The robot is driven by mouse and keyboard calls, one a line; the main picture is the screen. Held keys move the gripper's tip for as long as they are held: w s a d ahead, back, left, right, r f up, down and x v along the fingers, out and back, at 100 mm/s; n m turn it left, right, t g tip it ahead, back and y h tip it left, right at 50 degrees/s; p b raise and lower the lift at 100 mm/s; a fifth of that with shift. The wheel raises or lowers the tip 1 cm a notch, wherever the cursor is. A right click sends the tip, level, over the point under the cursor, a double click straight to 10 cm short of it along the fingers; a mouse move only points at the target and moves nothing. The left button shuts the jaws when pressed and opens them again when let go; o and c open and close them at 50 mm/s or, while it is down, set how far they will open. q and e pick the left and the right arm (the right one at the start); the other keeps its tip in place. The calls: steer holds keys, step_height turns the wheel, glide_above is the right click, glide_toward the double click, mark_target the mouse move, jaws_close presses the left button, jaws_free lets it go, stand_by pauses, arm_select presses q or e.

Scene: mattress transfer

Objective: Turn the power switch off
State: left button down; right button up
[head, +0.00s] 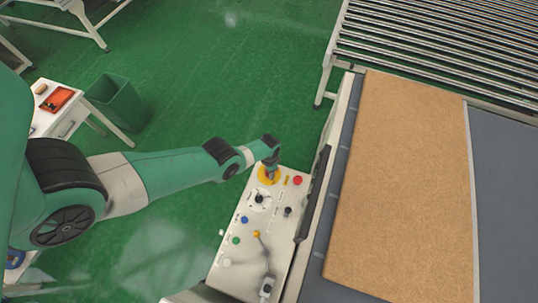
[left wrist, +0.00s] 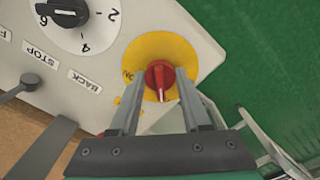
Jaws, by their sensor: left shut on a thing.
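The power switch is a red knob (left wrist: 159,78) on a round yellow plate (left wrist: 143,50) at a corner of the pale control panel. In the head view the yellow plate (head: 263,178) is at the panel's far end, partly hidden by my left gripper (head: 270,168). In the left wrist view my left gripper (left wrist: 163,73) is shut on the red knob, one finger on each side. An "ON" mark shows at the plate's left edge. My right gripper is in neither view.
The control panel (head: 223,258) carries several buttons, a black dial (left wrist: 68,12) and a lever. A conveyor with a tan mattress board (head: 400,180) lies right of it. A green bin (head: 118,100) and white table stand at left. Green floor between is clear.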

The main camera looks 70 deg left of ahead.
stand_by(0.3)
arm_select(q)
steer(key=shift+c, duration=1.8)
jaws_free()
